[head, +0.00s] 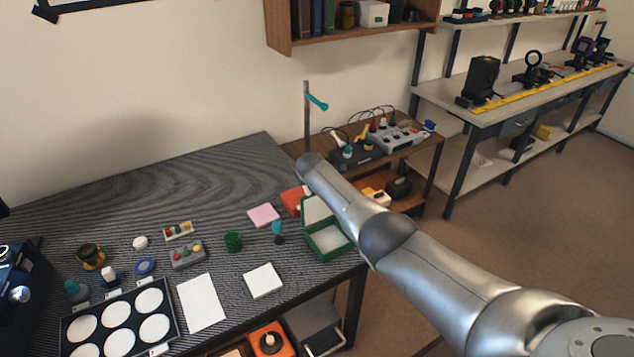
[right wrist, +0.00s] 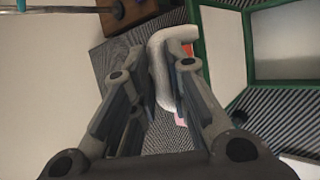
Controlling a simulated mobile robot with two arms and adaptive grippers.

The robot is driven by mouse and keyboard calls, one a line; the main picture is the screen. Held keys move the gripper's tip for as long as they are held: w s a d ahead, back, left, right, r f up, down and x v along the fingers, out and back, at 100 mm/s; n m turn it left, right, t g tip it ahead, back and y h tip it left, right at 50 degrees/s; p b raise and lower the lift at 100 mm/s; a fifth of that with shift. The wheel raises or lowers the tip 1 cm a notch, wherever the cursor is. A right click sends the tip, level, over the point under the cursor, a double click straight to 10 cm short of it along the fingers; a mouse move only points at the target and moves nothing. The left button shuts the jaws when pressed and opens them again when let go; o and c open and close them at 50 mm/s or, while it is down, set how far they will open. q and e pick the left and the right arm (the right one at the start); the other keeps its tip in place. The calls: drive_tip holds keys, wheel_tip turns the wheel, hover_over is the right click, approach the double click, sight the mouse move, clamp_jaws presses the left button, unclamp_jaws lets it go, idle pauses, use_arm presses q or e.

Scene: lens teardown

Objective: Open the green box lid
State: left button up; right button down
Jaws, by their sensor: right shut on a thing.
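The green box (head: 328,256) stands at the right front corner of the dark table, with its pale interior showing. Its lid (head: 316,209) stands raised at the back left of the box. In the right wrist view, green-rimmed pale panels of the box (right wrist: 285,62) fill the upper right. My right gripper (right wrist: 155,72) is shut on a white curved piece (right wrist: 163,62) whose identity I cannot tell. In the head view my right arm reaches past the box's right side and hides the gripper. My left gripper is not in view.
A blue-green lens on a stand (head: 277,230), a pink pad (head: 263,215) and a white pad (head: 263,281) lie left of the box. A green cup (head: 233,241) stands further left. A low wooden bench with devices (head: 390,140) is behind the arm. The table's back left is clear.

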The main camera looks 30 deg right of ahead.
drive_tip(key=shift+a+f, duration=0.3)
drive_tip(key=shift+f, duration=0.15)
drive_tip(key=c, duration=1.4)
unclamp_jaws()
drive_tip(key=shift+r, duration=0.1)
drive_tip(key=shift+w+a+r, duration=0.1)
drive_tip(key=shift+v, duration=1.55)
drive_tip(key=shift+d+v, duration=0.15)
drive_tip(key=shift+v, duration=2)
drive_tip(key=shift+d+v, duration=0.1)
drive_tip(key=shift+v, duration=2.1)
drive_tip(key=shift+r, duration=0.15)
